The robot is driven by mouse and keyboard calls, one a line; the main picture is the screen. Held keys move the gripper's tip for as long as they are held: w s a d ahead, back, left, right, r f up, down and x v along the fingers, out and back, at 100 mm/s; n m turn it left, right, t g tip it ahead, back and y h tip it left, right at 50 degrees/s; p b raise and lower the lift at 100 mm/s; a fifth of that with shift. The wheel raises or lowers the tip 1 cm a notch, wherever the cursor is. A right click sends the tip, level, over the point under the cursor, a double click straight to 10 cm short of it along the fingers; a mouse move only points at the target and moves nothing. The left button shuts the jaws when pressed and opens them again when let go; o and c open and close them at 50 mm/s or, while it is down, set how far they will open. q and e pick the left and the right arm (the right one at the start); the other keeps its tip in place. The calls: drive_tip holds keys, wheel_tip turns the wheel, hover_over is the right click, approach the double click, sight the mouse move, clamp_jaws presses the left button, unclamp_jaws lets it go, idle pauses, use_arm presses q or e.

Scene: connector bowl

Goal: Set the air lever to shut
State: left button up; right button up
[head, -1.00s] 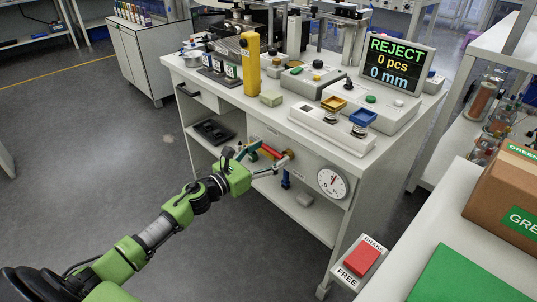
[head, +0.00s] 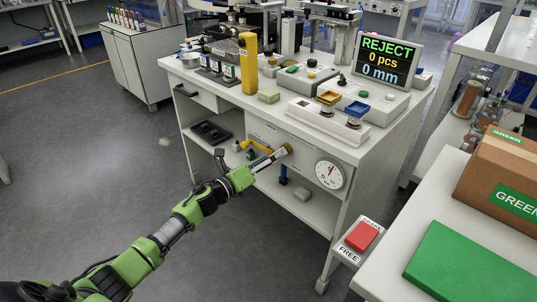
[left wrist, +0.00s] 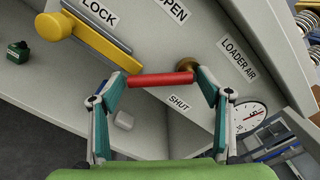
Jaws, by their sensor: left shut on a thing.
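The air lever (left wrist: 160,79) is a red bar whose one end is at a brass pivot (left wrist: 187,65), under the "LOADER AIR" label (left wrist: 238,58). In the left wrist view it lies between the "OPEN" label (left wrist: 172,10) and the "SHUT" label (left wrist: 180,103), nearer "SHUT". My left gripper (left wrist: 162,82) is shut on the red bar, one finger toward each end. In the head view my left gripper (head: 270,160) reaches the bench's front panel and hides most of the lever; the brass pivot (head: 287,149) shows beyond it. My right gripper is not in view.
A yellow lever (left wrist: 75,28) by the "LOCK" label (left wrist: 98,13) is close to the left finger. A dial gauge (head: 329,175) is right of the lever. A blue handle (head: 283,175) hangs below it.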

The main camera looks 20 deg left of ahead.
use_arm(q)
drive_tip(key=n+p, duration=0.1)
drive_tip(key=n, duration=0.1)
drive_tip(key=d+n+p, duration=0.1)
drive_tip(key=n, duration=0.2)
drive_tip(key=d+f+n+p, duration=0.1)
drive_tip(key=n, duration=0.2)
drive_tip(key=shift+s+d, duration=0.2)
drive_tip(key=shift+s, duration=0.2)
drive_tip(key=shift+d+f+n, duration=0.1)
drive_tip(key=shift+d+n, duration=0.1)
drive_tip(key=shift+n, duration=0.5)
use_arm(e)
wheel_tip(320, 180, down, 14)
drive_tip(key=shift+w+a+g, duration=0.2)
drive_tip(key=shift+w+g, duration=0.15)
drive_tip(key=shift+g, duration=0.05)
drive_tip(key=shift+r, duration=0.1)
use_arm(q)
drive_tip(key=o, duration=1.6)
drive_tip(key=shift+s+f, duration=0.1)
drive_tip(key=shift+s, duration=0.05)
